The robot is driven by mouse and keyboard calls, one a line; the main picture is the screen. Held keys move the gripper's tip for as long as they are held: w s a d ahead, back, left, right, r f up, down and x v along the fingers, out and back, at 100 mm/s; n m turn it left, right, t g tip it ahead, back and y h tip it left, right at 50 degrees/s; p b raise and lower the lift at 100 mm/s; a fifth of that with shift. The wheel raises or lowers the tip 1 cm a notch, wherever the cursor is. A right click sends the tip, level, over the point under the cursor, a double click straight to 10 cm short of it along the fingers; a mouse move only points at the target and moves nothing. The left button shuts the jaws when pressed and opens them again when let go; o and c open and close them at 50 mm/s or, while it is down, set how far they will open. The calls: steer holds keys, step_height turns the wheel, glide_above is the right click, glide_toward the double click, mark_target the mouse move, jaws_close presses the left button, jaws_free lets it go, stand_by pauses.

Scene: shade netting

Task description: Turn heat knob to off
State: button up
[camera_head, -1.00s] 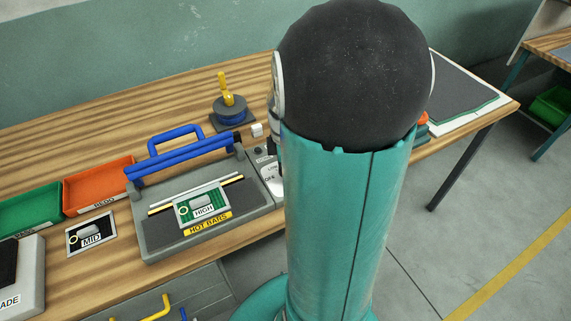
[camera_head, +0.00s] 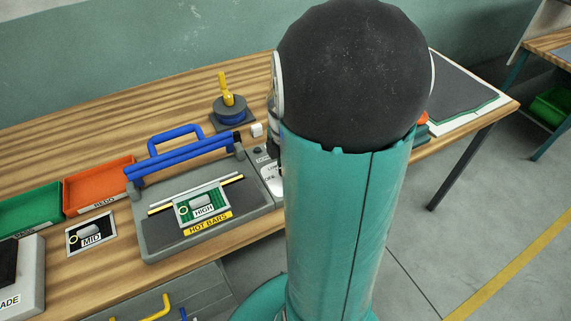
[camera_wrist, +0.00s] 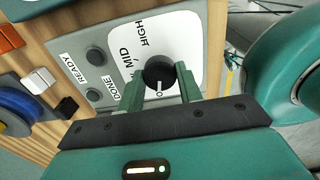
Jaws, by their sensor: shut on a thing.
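The heat knob (camera_wrist: 158,72) is a round black knob with a white pointer line, on a white dial plate (camera_wrist: 181,38) marked HIGH and MID. In the wrist view its pointer aims down toward my palm; the label there is mostly hidden. My gripper (camera_wrist: 159,80) is shut on the knob, with one green finger on each side. There my arm hides the knob.
READY (camera_wrist: 96,56) and DONE (camera_wrist: 94,97) buttons sit beside the dial. A blue handle bar (camera_head: 180,160) crosses the machine. Orange (camera_head: 98,183) and green (camera_head: 32,212) trays stand left. A blue spool with a yellow peg (camera_head: 229,108) stands behind.

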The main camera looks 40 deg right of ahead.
steer(key=o, duration=1)
step_height(320, 180, up, 14)
stand_by(0.4)
steer(key=s+a+r+m+t, duration=0.1)
steer(key=s+a+m+t, duration=0.1)
steer(key=a+m, duration=0.5)
steer(key=s+a+r+m+t, duration=0.2)
steer(key=a+m, duration=0.5)
steer(key=a, duration=0.8)
steer(key=shift+s+a+r+m+t, duration=0.3)
steer(key=shift+s+a+m+t, duration=0.1)
steer(key=shift+t, duration=0.4)
